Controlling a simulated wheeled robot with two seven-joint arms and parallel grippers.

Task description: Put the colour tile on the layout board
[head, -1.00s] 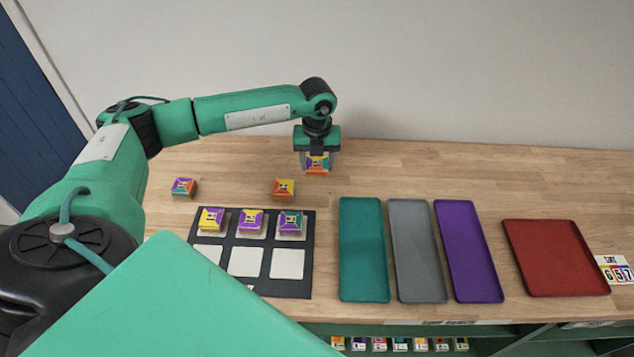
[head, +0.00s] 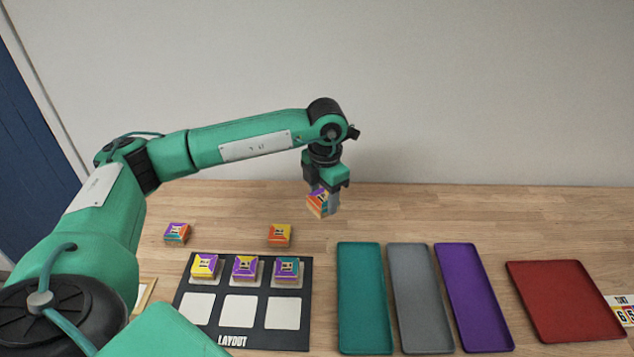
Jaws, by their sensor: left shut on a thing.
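My left gripper (head: 323,196) is shut on a colour tile (head: 318,204), a small block with orange, purple and teal patches. It holds the tile above the back of the table, behind the teal tray. The dark layout board (head: 222,328) lies at the left front, marked LAYOUT. Its back row carries three tiles: one yellow and purple (head: 206,266), one purple and orange (head: 245,267), one teal and purple (head: 286,269). The three white squares of its front row are bare. My right gripper is out of view.
A teal tray (head: 363,300), a grey tray (head: 420,300), a purple tray (head: 473,300) and a red tray (head: 565,300) lie empty to the right of the board. A number card (head: 622,308) is at the right edge. The back of the table is mostly clear.

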